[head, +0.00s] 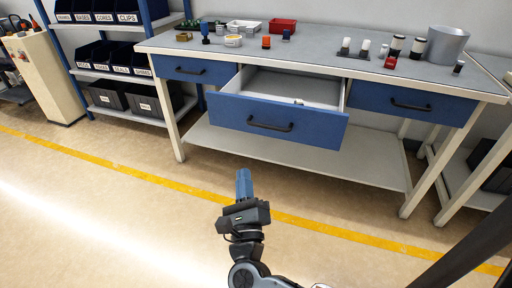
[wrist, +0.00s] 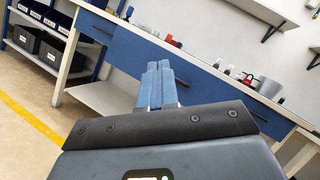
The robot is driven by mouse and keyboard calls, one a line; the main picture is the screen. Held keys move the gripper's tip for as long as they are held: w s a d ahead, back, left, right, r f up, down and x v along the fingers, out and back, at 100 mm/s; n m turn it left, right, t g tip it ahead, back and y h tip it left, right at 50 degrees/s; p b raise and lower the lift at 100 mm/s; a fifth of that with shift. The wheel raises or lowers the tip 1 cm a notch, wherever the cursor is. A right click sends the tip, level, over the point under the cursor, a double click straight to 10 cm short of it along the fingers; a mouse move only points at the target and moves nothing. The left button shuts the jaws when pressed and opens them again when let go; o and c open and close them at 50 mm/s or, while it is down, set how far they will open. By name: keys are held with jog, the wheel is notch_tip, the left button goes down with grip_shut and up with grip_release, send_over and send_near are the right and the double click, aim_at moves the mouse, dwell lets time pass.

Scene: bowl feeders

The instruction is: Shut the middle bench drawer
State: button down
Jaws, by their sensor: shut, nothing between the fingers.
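The middle bench drawer (head: 279,121) is pulled open from the bench, with a blue front, a black handle (head: 270,126) and a pale inside (head: 290,88). A small item lies inside it, too small to identify. My gripper (head: 243,175) has blue fingers that are shut and empty. It is in front of the drawer, low and to the left of the handle in the head view, apart from it. In the wrist view the shut fingers (wrist: 158,75) point toward the blue drawer fronts (wrist: 185,75) and hide part of them.
The left drawer (head: 182,69) and right drawer (head: 412,103) look flush with the bench. The benchtop (head: 330,56) holds a red tray (head: 283,26), a grey cylinder (head: 445,46) and several small parts. A shelf rack (head: 115,75) stands at left. The floor in front is clear.

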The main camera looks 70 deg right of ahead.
jog(key=w+d+f+m+g+b, duration=0.3)
jog(key=w+d+f+m+g, duration=0.4)
jog(key=m, duration=0.5)
jog(key=s+d+r+g, duration=0.1)
jog(key=d+r, duration=0.2)
jog(key=d, duration=1.2)
jog(key=shift+r+m+g+h+p, duration=0.2)
jog(key=shift+m+g+h+p, duration=0.1)
jog(key=shift+h, duration=0.1)
jog(key=shift+d, duration=0.2)
